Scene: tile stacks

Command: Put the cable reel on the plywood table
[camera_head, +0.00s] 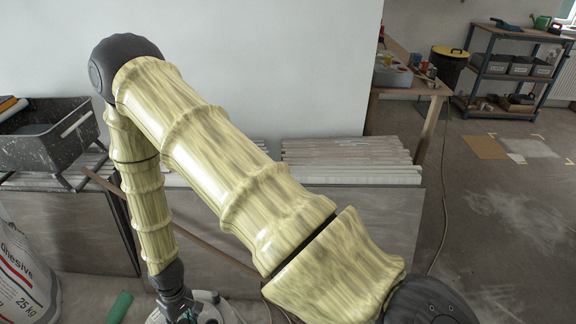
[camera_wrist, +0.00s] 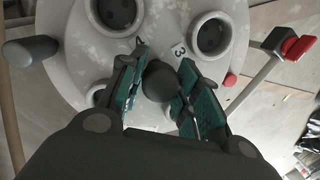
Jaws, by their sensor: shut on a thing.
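The cable reel (camera_wrist: 72,50) is a round pale grey disc with dark round sockets, a red button and a number 3 label. It fills much of the wrist view, and part of its pale top (camera_head: 209,297) shows at the bottom edge of the head view. My gripper (camera_wrist: 160,75) has its teal-padded fingers on either side of the reel's dark central knob and is shut on it. In the head view my gripper (camera_head: 184,312) points down at the reel and is partly cut off. The plywood table (camera_head: 436,88) stands at the back right, beyond the wall's corner, with items on it.
Tile stacks (camera_head: 345,160) and large grey slabs stand along the wall behind my arm. A black tub (camera_head: 48,135) is at left, above an adhesive bag (camera_head: 22,265). A bin (camera_head: 449,66) and shelf rack (camera_head: 510,72) stand at the back.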

